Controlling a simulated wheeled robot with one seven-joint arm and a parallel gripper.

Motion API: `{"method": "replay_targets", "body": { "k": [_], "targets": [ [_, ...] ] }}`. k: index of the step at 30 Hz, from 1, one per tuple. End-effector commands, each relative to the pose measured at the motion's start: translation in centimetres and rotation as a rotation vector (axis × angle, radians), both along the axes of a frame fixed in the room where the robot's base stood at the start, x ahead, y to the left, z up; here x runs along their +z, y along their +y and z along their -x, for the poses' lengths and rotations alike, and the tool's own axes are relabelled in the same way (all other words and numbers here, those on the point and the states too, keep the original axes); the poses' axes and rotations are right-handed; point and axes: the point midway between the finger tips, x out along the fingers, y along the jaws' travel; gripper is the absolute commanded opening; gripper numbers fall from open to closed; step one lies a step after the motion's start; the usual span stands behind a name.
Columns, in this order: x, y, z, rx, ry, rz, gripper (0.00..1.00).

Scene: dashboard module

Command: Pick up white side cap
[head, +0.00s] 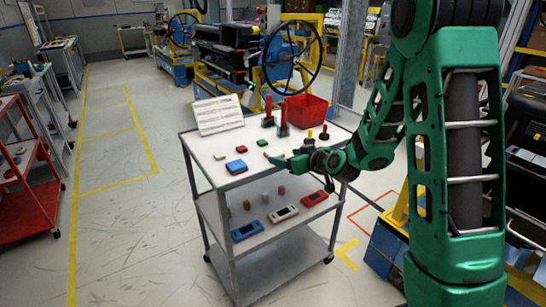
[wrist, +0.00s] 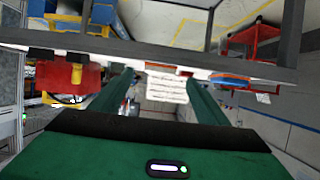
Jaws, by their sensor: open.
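A small white piece that looks like the white side cap (head: 220,156) lies on the cart's top shelf, left of the small red piece (head: 241,149). Another pale piece (head: 274,152) shows just behind my gripper, partly hidden; I cannot tell which is the side cap. My gripper (head: 280,161) is low over the front right of the top shelf, right of the blue module (head: 236,167). In the wrist view my gripper (wrist: 160,82) has its two green fingers well apart, with nothing held between them.
The cart's top (head: 203,170) also carries a white board (head: 218,115), a red bin (head: 305,110), red-handled tools (head: 283,122) and a dark green piece (head: 262,143). Blue, white and red modules lie on the middle shelf. Open floor is left of the cart.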

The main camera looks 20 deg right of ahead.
Motion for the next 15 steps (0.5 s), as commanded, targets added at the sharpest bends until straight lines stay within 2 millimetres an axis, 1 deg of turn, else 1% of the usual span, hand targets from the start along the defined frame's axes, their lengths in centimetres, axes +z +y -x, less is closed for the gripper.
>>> {"method": "replay_targets", "body": {
  "k": [5, 9, 12, 15],
  "targets": [
    [-0.6, 0.6, -1.3, 0.003, 0.0, 0.0, 0.69],
    [-1.3, 1.3, -3.1, 0.004, 0.0, 0.001, 0.69],
    [-1.7, 1.5, -4.1, 0.0, 0.0, 0.001, 0.69],
    [-1.9, 1.6, -4.6, 0.0, -0.001, 0.001, 0.69]
  ]
}}
